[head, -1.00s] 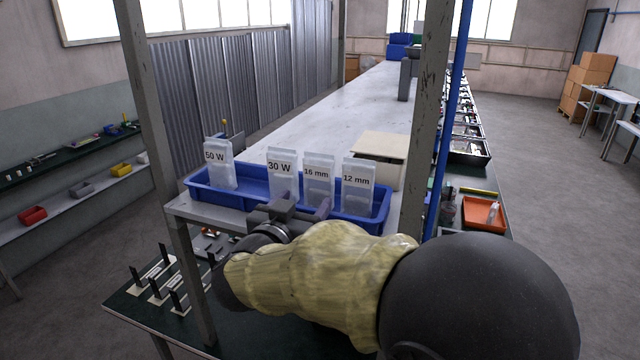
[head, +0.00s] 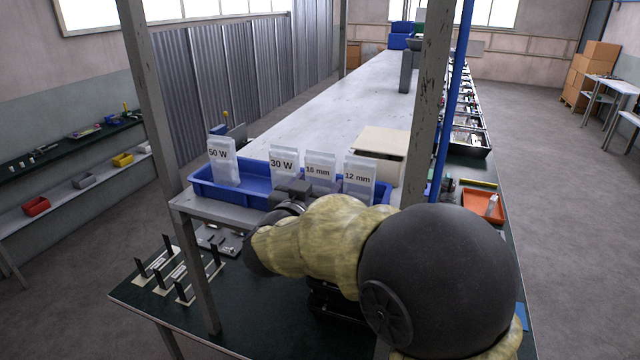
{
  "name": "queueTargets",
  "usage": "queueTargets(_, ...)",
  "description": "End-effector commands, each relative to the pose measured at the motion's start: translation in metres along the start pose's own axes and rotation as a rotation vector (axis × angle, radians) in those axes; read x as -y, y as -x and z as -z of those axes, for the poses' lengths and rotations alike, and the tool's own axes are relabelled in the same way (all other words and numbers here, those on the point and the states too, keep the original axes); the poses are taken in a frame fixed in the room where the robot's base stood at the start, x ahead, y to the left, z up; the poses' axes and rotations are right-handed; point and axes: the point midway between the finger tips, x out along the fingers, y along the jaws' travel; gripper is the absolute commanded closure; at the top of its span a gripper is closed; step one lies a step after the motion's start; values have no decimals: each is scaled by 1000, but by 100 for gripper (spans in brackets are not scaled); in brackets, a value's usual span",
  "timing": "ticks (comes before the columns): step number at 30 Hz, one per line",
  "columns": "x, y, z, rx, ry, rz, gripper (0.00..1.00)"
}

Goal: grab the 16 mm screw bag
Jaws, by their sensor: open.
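The 16 mm screw bag (head: 319,171) is a clear bag with a printed white label, standing upright in a blue tray (head: 203,189) on the shelf. The 30 W bag (head: 284,165) stands just left of it and the 12 mm bag (head: 358,178) to its right. The 50 W bag (head: 222,165) is at the tray's left end. My gripper (head: 308,187) is open at the tray's front, before the lower parts of the 30 W and 16 mm bags. My arm hides part of the tray, and I cannot tell whether the fingers touch a bag.
A grey post (head: 160,150) stands left of the tray and another post (head: 424,110) to its right, beside a blue pole. A beige box (head: 388,145) sits behind the tray. An orange tray (head: 482,205) lies at right. Black-and-white parts (head: 165,262) lie on the lower green bench.

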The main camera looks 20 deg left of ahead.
Motion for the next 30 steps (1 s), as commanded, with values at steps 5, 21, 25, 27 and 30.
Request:
queueTargets(5, 1, 1, 0, 0, 0, 1, 33)
queueTargets(21, 0, 1, 0, -1, 0, 0, 75)
queueTargets(25, 0, 0, 1, -2, 0, 0, 75)
queueTargets(27, 0, 0, 4, -2, -1, -1, 75)
queueTargets(30, 0, 0, 14, -4, -4, 0, 75)
